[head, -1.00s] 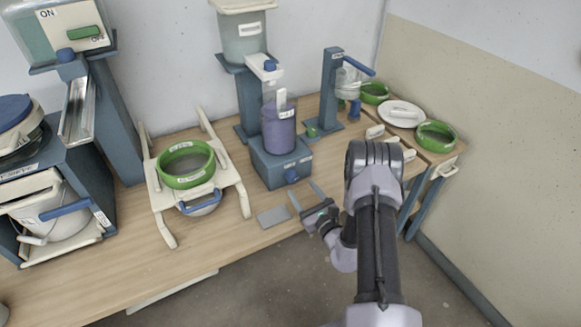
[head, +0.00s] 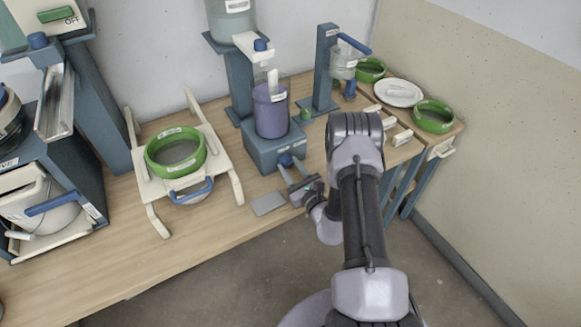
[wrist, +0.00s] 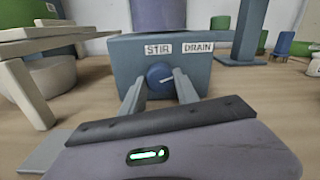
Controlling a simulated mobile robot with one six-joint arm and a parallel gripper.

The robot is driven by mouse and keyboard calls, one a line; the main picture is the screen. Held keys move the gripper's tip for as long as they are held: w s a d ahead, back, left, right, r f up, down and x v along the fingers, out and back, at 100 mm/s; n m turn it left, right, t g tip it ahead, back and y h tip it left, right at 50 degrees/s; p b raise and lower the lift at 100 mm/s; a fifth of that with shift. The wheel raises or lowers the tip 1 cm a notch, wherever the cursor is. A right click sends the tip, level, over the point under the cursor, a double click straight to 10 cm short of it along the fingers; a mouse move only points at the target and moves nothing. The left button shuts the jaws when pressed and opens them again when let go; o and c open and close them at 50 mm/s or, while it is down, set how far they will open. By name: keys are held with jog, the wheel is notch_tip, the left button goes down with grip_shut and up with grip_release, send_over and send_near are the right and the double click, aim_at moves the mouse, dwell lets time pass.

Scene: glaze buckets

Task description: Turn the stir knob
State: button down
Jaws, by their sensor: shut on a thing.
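The stir knob (wrist: 160,74) is a round blue dial on the front of a blue-grey base box (wrist: 125,55). Its white pointer mark points right, tilted slightly up. The labels STIR (wrist: 158,48) and DRAIN (wrist: 198,47) sit above it, left and right. In the head view the knob (head: 285,160) is at the box's front. My gripper (wrist: 159,82) has one finger on each side of the knob and is shut on it. In the head view my gripper (head: 290,170) reaches the knob from the front. A purple-filled container (head: 271,112) stands on the box.
A cream stand (head: 152,187) with a green-rimmed sieve (head: 176,153) is left of the box. A flat grey plate (head: 268,204) lies on the table in front. A post with a blue lever (head: 354,44) stands at the right. Table is bare toward the front left.

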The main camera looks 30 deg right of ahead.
jog(key=shift+m, duration=0.4)
jog(key=m+p, duration=0.1)
jog(key=m, duration=0.2)
jog(key=shift+r+m, duration=0.1)
jog(key=shift+m, duration=2.3)
jog(key=shift+p, duration=0.3)
jog(key=c, duration=0.9)
grip_release()
jog(key=shift+w, duration=0.1)
